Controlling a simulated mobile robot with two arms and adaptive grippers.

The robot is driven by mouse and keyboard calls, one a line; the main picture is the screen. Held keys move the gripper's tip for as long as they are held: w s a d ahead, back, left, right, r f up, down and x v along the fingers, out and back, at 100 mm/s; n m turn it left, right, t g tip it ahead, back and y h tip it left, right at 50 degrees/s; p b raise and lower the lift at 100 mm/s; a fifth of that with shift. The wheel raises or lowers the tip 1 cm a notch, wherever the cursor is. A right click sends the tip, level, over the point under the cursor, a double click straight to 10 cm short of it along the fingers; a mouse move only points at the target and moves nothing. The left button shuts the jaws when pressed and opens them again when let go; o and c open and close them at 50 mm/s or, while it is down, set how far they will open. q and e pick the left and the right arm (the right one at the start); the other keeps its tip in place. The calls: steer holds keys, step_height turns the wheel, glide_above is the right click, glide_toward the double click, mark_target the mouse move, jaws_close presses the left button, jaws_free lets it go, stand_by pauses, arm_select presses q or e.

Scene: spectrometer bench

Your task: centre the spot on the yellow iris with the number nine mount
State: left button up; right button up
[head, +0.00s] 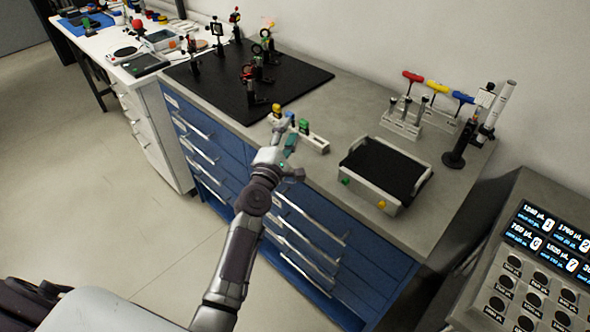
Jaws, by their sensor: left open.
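The black optical breadboard (215,96) lies on the bench and carries several small post-mounted optics. One cluster of mounts (262,48) with green, red and yellowish parts stands near its back edge; another mount (250,85) with red parts stands nearer the front. The parts are too small to tell which is the yellow iris or the number nine mount, and I cannot make out a spot. My left gripper (284,132) is open over the bench's front edge, just right of the breadboard's front corner. My right gripper is out of view.
A pale rail (312,141) with a green part is beside the left gripper. A black-topped box (384,172), hex drivers in a stand (405,118) and a black-based stand (462,150) are to the right. A panel with displays (545,240) is at lower right.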

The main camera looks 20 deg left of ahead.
arm_select(q)
steer(key=s+d+f+m+g+h, duration=0.3)
steer(key=s+d+f+m+h, duration=0.1)
steer(key=m, duration=0.4)
steer(key=shift+s+d+f+m, duration=0.15)
steer(key=shift+s+f+m, duration=0.25)
steer(key=shift+f, duration=0.95)
steer(key=shift+s, duration=0.1)
